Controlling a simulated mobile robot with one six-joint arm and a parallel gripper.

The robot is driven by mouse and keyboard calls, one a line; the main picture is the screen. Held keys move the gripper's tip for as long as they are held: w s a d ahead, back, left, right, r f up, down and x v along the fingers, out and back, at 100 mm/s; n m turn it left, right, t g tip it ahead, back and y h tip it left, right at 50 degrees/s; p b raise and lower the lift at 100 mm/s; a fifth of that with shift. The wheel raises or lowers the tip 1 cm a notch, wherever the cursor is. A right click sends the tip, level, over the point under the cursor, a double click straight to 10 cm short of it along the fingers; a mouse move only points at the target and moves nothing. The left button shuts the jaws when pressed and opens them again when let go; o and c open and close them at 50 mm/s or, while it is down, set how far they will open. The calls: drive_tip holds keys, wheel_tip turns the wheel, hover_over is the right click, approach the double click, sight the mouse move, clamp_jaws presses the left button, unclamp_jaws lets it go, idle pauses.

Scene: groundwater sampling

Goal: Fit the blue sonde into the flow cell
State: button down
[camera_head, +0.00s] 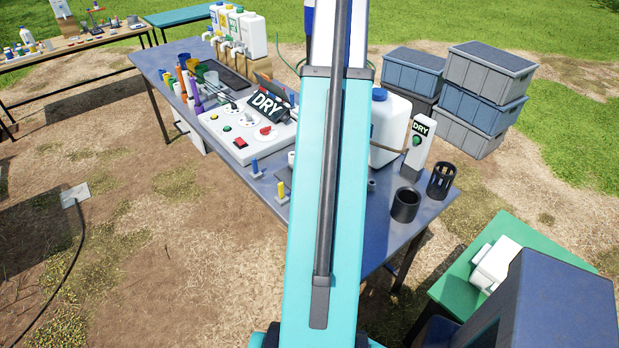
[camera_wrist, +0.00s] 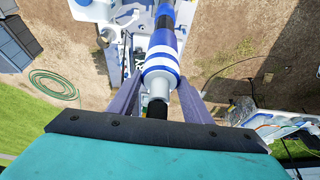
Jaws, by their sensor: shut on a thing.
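The blue sonde (camera_wrist: 162,62) is a white cylinder with blue bands and a black end. In the wrist view it lies between the two dark fingers of my gripper (camera_wrist: 160,80), which are shut on it. In the head view my arm covers the middle of the picture, and I cannot make out the gripper or the sonde there. I cannot identify the flow cell with certainty in either view.
A blue-grey table (camera_head: 330,215) holds a white panel marked DRY (camera_head: 245,128), a white DRY unit (camera_head: 417,150), a white jug (camera_head: 388,128), a black cup (camera_head: 405,205) and a black slotted cage (camera_head: 441,181). Grey crates (camera_head: 484,95) stand behind at right. A green hose (camera_wrist: 55,86) lies on the ground.

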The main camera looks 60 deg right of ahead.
drive_tip(key=shift+w+a+r, duration=0.1)
drive_tip(key=shift+w+a, duration=0.15)
drive_tip(key=shift+w, duration=0.05)
idle(0.5)
drive_tip(key=shift+f+p, duration=0.95)
drive_tip(key=shift+f, duration=6.1)
drive_tip(key=shift+s+f+p, duration=0.1)
drive_tip(key=shift+f+p, duration=0.55)
drive_tip(key=shift+f, duration=1.9)
